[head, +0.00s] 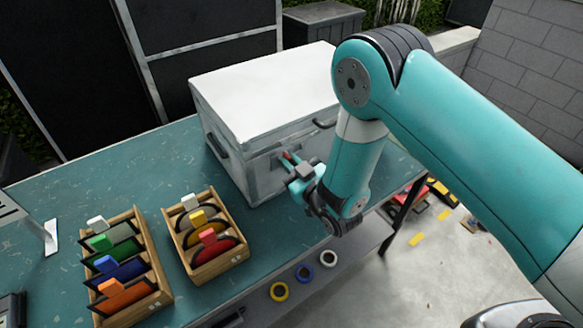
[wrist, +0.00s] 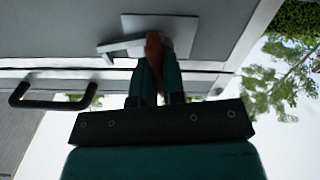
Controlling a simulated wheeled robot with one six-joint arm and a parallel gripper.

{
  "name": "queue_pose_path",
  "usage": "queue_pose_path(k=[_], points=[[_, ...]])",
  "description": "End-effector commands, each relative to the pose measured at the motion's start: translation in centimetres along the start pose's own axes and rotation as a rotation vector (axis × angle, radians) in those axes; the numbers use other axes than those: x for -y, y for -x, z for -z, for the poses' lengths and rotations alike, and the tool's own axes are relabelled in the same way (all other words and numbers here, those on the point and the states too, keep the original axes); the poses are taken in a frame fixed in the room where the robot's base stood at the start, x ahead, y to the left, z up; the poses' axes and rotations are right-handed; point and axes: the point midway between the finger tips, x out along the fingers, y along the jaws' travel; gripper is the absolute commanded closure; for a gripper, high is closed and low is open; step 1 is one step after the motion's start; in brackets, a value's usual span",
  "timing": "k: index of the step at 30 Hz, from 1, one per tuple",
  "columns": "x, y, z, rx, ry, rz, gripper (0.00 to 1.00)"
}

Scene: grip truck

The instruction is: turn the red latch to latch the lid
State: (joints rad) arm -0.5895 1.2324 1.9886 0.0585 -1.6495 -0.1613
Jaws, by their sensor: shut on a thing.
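A white and grey case (head: 268,95) stands on the teal table with its lid down. The red latch (head: 287,156) is on its front face, just below the lid seam, mostly covered by my gripper in the head view. My gripper (head: 297,170) reaches the front of the case. In the wrist view the red latch (wrist: 153,48) lies between the fingertips of my gripper (wrist: 155,70), which are shut on it. A grey metal plate (wrist: 178,32) is behind the latch. The latch's exact angle is hard to tell.
A dark handle (wrist: 50,97) is on the case front beside the latch. Two wooden trays (head: 247,246) with coloured dividers stand on the table (head: 75,190) at the left. Floor at the right is partly free.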

Motion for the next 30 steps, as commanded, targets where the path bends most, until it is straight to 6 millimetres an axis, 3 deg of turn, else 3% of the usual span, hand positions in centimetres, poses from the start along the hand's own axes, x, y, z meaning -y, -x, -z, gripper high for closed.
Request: queue_pose_path(k=[30], points=[[0.58,0.03,-0.92,-0.002,0.96,-0.003,1.0]])
